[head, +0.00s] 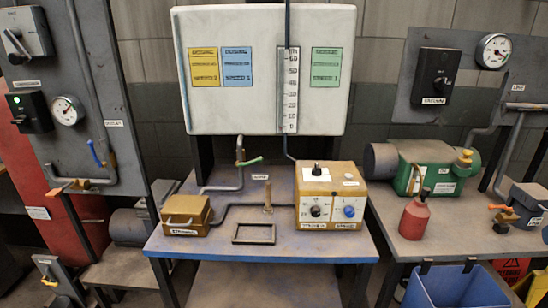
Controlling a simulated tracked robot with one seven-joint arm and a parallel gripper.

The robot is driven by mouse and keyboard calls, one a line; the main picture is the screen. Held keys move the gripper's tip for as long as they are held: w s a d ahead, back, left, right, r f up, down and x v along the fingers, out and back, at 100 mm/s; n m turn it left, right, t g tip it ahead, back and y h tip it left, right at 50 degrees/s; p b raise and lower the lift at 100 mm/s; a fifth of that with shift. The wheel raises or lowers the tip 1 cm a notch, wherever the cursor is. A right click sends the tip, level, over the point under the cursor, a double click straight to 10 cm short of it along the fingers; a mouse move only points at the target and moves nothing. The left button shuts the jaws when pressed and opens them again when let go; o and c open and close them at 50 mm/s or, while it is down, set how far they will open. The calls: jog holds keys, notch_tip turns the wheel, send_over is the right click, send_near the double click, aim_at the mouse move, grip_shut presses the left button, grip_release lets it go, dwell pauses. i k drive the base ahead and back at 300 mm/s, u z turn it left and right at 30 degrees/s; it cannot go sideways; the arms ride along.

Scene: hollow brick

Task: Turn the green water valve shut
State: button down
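The green valve handle (249,161) is a small lever on a grey pipe (239,150) that rises at the back of the blue middle table, just below the white tank. The lever sticks out to the right, roughly level and across the upright pipe. A small white label (260,177) lies on the table near it; its text is too small to read. My gripper is not in view, and nothing covers the valve.
The white tank (265,70) hangs behind the blue table (200,247). A yellow control box (330,190), a yellow strainer box (185,213) and a black frame (254,233) stand around the valve. A green pump (430,165) and red bottle (414,217) are at right.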

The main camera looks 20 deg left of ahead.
aim_at(250, 163)
jog(key=k, duration=1.05)
jog(key=u, duration=0.25)
jog(key=i, duration=0.35)
jog(key=u, duration=0.75)
jog(key=i, duration=1.5)
jog(key=z, duration=0.2)
